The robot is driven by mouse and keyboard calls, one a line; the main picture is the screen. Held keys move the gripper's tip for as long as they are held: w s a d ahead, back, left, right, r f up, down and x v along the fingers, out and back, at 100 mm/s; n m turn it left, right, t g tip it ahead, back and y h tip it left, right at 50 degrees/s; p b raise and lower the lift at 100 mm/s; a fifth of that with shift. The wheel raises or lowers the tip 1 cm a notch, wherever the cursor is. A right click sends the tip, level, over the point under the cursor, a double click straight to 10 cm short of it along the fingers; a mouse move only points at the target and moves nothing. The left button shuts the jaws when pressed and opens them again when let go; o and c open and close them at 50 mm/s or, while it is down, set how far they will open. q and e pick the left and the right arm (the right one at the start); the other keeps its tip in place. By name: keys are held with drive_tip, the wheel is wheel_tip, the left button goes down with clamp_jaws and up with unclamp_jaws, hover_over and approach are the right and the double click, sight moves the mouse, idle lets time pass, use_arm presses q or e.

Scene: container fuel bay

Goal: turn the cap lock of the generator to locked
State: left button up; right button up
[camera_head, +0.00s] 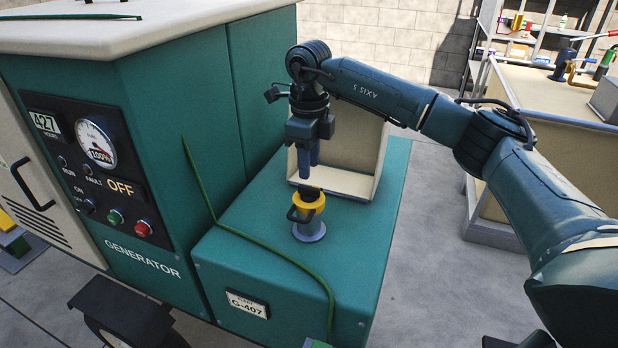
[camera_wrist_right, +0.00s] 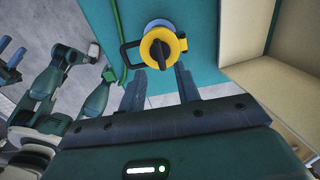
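The generator (camera_head: 185,110) is a teal cabinet with a lower teal housing at its right. On that housing stands a grey filler neck (camera_head: 309,232) with a yellow cap (camera_head: 314,204), a black knob on top and a black loop at its side. The cap also shows in the right wrist view (camera_wrist_right: 175,45), its black knob near its centre. My right gripper (camera_head: 308,168) points down just above the cap, its fingers apart and empty; they also show in the wrist view (camera_wrist_right: 161,88). Parts of my left arm show at that view's left edge; its finger state is unclear.
A cream box-like panel (camera_head: 350,150) stands on the housing behind the cap, close to my right gripper. A thin green strip (camera_head: 270,258) runs across the housing. A cluttered bench (camera_head: 540,95) stands at the right. Grey floor lies between.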

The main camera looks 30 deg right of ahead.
sight(309, 187)
wheel_tip(309, 187, up, 8)
drive_tip(key=shift+f, duration=0.25)
drive_tip(key=shift+f, duration=0.1)
idle(0.4)
